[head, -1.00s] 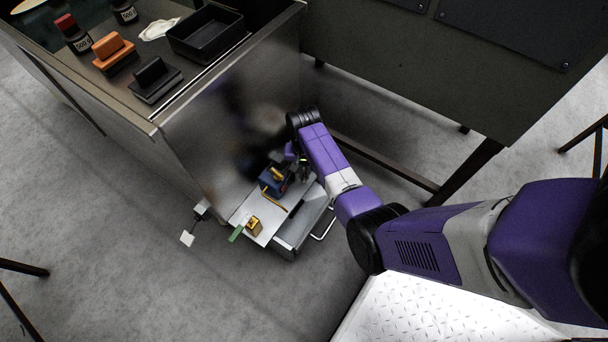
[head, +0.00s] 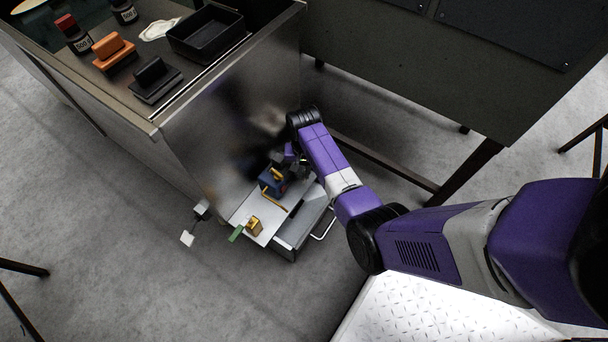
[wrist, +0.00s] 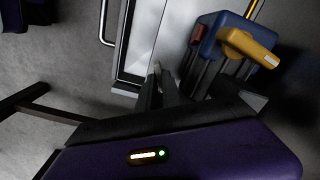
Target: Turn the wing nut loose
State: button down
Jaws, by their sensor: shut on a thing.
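My gripper (wrist: 158,78) is at the lower centre of the wrist view, its dark fingers close together. It is shut on a small piece at the fingertips, most likely the wing nut, mostly hidden by the fingers; its shape is not clear. In the head view, my gripper (head: 299,166) is beside a blue device (head: 273,184) low by the cabinet's end. The blue device (wrist: 225,38), with a yellow handle (wrist: 248,48), is right of the fingers in the wrist view, apart from them.
A pale tray (head: 246,211) carries the blue device and a yellow-orange block (head: 255,226). A grey drawer-like box (head: 297,232) with a wire handle stands beside it. The metal cabinet side (head: 225,130) rises close behind my gripper. Open floor lies in front.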

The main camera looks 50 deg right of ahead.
jog(key=shift+n+p, duration=0.4)
jog(key=shift+n, duration=0.5)
jog(key=shift+n+p, duration=0.4)
jog(key=shift+n, duration=0.6)
jog(key=shift+n+p, duration=0.35)
jog(key=shift+n, duration=0.65)
